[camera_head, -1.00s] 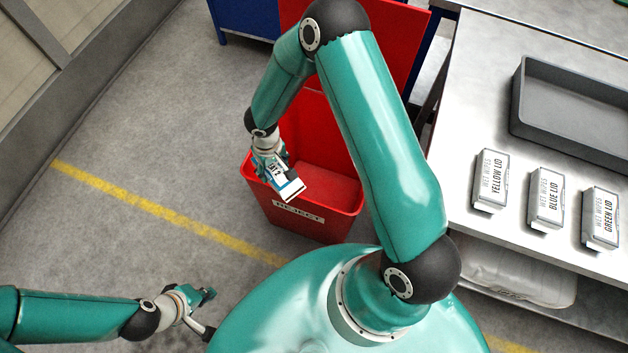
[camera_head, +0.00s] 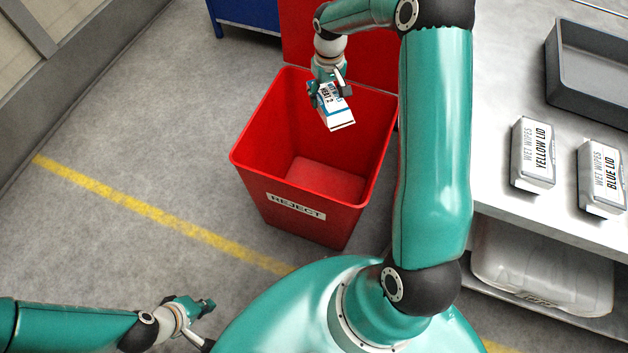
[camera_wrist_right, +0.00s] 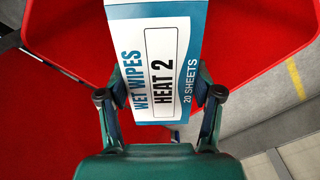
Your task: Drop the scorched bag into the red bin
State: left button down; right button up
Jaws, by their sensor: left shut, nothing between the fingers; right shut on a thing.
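A white and blue wet wipes bag (camera_head: 339,115) is held by my right gripper (camera_head: 328,93) over the open red bin. In the right wrist view the bag (camera_wrist_right: 163,25) reads "HEAT 2" and sits between the two fingers (camera_wrist_right: 160,88); no scorch mark shows on its visible part. The red bin (camera_head: 290,226) has a "REJECT" label on its front. The bag appears above the bin's back right part, apart from the floor inside. My left gripper (camera_head: 203,307) is shut and empty, low at the left.
A steel bench (camera_head: 492,190) at the right carries wet wipes packs with yellow (camera_head: 533,155) and blue (camera_head: 602,178) lid labels and a grey tray (camera_head: 594,75). Grey floor with a yellow line is free at left.

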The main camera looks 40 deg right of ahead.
notch_tip(320, 180, down, 6)
jog(key=b, duration=0.3)
jog(key=shift+r, duration=0.1)
jog(key=o, duration=1.2)
jog(key=shift+c, duration=0.2)
notch_tip(320, 180, up, 12)
